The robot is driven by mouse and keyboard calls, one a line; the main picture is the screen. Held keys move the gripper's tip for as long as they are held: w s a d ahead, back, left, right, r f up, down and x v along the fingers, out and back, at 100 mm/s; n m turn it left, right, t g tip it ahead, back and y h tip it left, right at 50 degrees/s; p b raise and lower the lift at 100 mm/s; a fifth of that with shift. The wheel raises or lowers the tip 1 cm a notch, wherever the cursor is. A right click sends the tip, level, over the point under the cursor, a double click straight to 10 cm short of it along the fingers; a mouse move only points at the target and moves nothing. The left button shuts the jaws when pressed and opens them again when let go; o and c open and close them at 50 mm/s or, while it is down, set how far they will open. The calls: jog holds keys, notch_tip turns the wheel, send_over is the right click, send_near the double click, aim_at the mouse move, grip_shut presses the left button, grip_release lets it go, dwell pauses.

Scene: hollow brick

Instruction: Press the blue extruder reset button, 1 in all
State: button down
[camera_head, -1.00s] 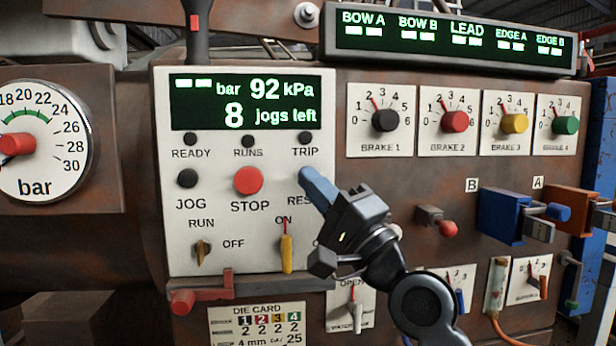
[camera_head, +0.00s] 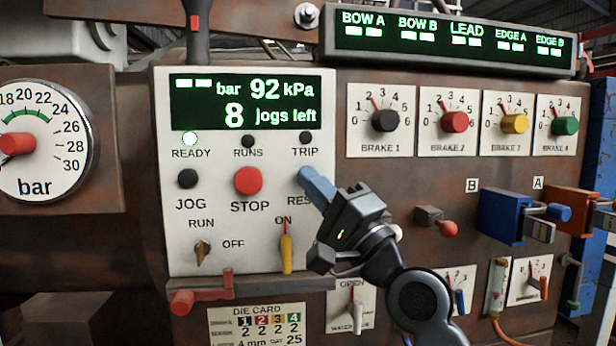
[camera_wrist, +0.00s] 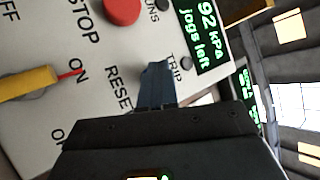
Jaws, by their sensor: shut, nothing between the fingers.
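The white control panel (camera_head: 225,235) fills the middle of the head view. My gripper (camera_head: 308,180) is shut and empty, its blue-grey fingers pointing at the spot just above the partly covered RESET label. In the wrist view my gripper (camera_wrist: 155,68) reaches the panel between the RESET and TRIP labels. The blue reset button is covered by or blends with the fingertips, so I cannot tell how far it is pressed. The READY lamp (camera_head: 190,139) is lit; the RUNS lamp (camera_head: 248,141) and TRIP lamp (camera_head: 305,138) are dark. The display (camera_head: 246,102) reads 92 kPa, 8 jogs left.
The red STOP button (camera_head: 248,180) and black JOG button (camera_head: 188,179) are left of my fingers. A yellow ON lever (camera_head: 287,250) is below them. Brake knobs, including a black one (camera_head: 385,120), and a blue block (camera_head: 503,217) are to the right.

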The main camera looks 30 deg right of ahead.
jog(key=shift+s, duration=0.15)
jog(key=shift+s+a, duration=0.25)
jog(key=shift+s, duration=0.4)
jog(key=s, duration=0.1)
jog(key=s+a+p, duration=0.1)
jog(key=s, duration=0.2)
jog(key=shift+s+a, duration=0.25)
jog(key=shift+s, duration=0.15)
dwell(0.6)
